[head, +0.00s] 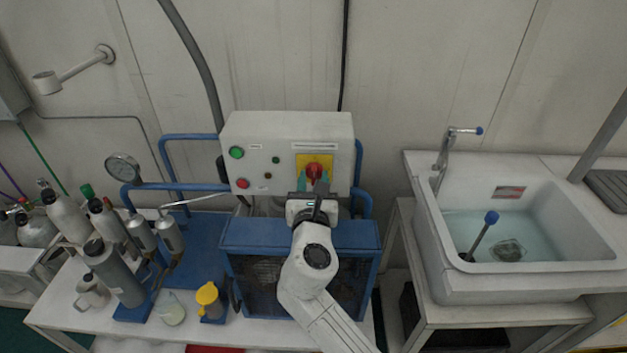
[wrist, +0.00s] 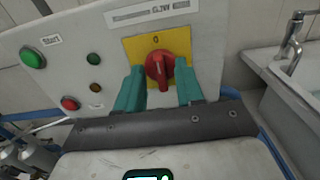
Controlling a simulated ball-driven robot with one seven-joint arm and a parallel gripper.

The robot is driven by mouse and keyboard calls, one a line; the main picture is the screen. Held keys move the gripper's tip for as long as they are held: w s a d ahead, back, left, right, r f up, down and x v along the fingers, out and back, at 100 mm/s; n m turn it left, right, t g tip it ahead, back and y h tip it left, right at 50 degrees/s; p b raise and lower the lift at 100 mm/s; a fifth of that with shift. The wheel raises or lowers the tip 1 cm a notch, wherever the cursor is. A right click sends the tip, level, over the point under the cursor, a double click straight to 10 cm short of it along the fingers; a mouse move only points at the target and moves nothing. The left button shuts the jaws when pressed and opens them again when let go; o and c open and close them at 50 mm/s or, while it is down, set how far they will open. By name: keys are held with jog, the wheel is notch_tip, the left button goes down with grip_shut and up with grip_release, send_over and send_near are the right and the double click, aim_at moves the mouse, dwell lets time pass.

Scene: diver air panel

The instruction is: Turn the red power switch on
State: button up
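The red power switch (head: 314,171) is a rotary knob on a yellow plate, on the right part of the white control box (head: 288,128). In the wrist view the red switch (wrist: 158,68) has its raised handle roughly upright, a little tilted, below a "0" mark. My gripper (head: 314,180) is in front of the box at the switch. In the wrist view its two teal fingers (wrist: 160,80) stand apart on either side of the knob, with gaps visible beside the handle. The fingertips overlap the yellow plate in the picture; I cannot tell if they touch it.
A green Start button (wrist: 33,57), a red button (wrist: 70,103) and small lamps sit left of the switch. A blue frame (head: 260,235) with a compressor lies below. Gas cylinders (head: 115,272) stand left, a sink (head: 515,235) right.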

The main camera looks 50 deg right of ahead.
jog(key=shift+c, duration=0.2)
grip_shut()
jog(key=shift+m, duration=0.3)
jog(key=m+b, duration=0.1)
jog(key=m, duration=0.2)
jog(key=shift+f+m, duration=0.1)
jog(key=shift+m, duration=0.2)
jog(key=shift+s+d+f+m+b, duration=0.1)
jog(key=shift+m+b, duration=1.9)
jog(key=shift+m, duration=1.4)
jog(key=shift+s+d+f+m+b, duration=0.1)
jog(key=shift+m+b, duration=1.85)
jog(key=shift+m, duration=1.45)
